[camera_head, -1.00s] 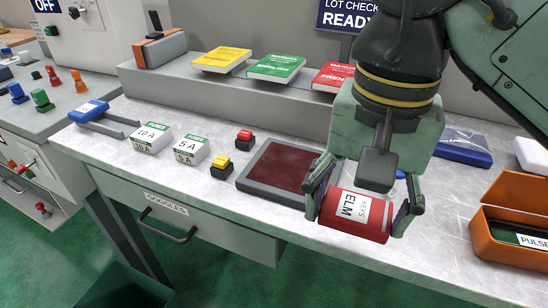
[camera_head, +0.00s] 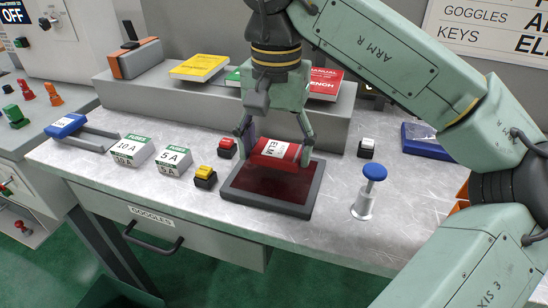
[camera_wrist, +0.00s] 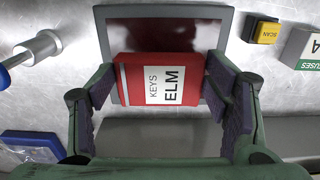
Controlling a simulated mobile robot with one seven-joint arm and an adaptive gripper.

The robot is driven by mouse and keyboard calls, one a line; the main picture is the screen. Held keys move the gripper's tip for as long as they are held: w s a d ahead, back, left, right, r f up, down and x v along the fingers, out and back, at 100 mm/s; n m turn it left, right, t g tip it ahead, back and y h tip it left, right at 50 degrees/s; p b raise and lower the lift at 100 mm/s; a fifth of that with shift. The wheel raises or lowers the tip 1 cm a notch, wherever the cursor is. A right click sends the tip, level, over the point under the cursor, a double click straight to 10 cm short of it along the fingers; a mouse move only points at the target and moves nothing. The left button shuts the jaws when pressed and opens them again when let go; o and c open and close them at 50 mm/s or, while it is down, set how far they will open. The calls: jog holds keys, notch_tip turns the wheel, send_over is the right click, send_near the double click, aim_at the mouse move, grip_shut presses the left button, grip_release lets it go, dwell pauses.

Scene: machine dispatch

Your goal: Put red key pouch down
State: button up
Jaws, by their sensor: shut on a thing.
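The red key pouch (camera_head: 276,155), with a white label reading KEYS ELM, is in my gripper (camera_head: 274,143). The gripper is shut on it, one finger at each end. In the wrist view the pouch (camera_wrist: 162,80) lies between the two fingers (camera_wrist: 165,95). The pouch is over the far part of a dark red pad with a grey frame (camera_head: 233,195); the pad also shows in the wrist view (camera_wrist: 160,35). I cannot tell whether the pouch touches the pad.
A yellow button (camera_head: 205,174) and a red button (camera_head: 226,146) stand left of the pad. A blue-topped plunger (camera_head: 372,180) stands to its right. Fuse boxes (camera_head: 134,150) are further left. A raised shelf with manuals (camera_head: 199,67) runs behind.

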aim_at(274, 151)
jog(key=shift+w+a+f, duration=0.15)
jog(key=shift+w+f, duration=0.1)
jog(key=shift+f+p, duration=0.3)
jog(key=shift+f, duration=1.25)
jog(key=shift+f, duration=0.1)
jog(key=shift+f, duration=0.15)
jog(key=o, duration=1.2)
jog(key=shift+o, duration=0.2)
notch_tip(274, 151, up, 13)
jog(key=shift+f+p, duration=0.2)
jog(key=shift+p, duration=0.15)
jog(key=shift+c, duration=0.5)
